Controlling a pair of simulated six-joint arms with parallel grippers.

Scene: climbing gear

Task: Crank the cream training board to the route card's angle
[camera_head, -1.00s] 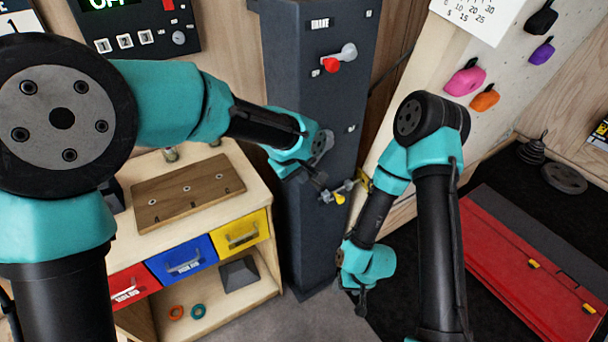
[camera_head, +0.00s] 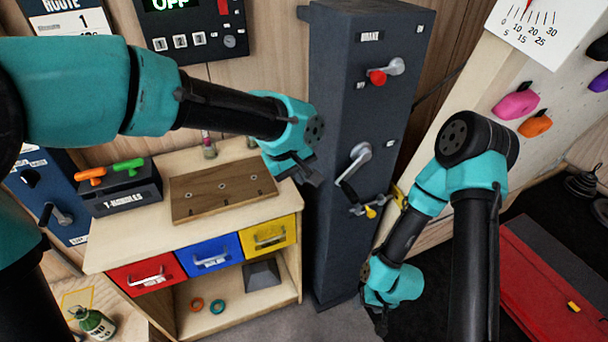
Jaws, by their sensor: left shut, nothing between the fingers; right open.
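The cream training board (camera_head: 572,95) leans at the right, partly cut off. Its angle scale (camera_head: 532,32), marked 0 to 30, has a red pointer tip at the top edge. The route card (camera_head: 68,18) is at the upper left, showing a 1; its lower part is hidden by my arm. A silver crank with a black handle (camera_head: 349,191) is on the dark column (camera_head: 338,95). My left gripper (camera_head: 312,178) is shut and empty, left of the crank and apart from it. My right gripper (camera_head: 381,322) hangs low beside the column, open; its fingers are small and dark.
On the column are a red-knobbed lever (camera_head: 377,77) above the crank and a yellow-knobbed lever (camera_head: 370,211) below it. A cabinet with red, blue and yellow drawers (camera_head: 270,236) stands left, bearing a T-handles block (camera_head: 127,192). A red mat (camera_head: 535,275) lies right.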

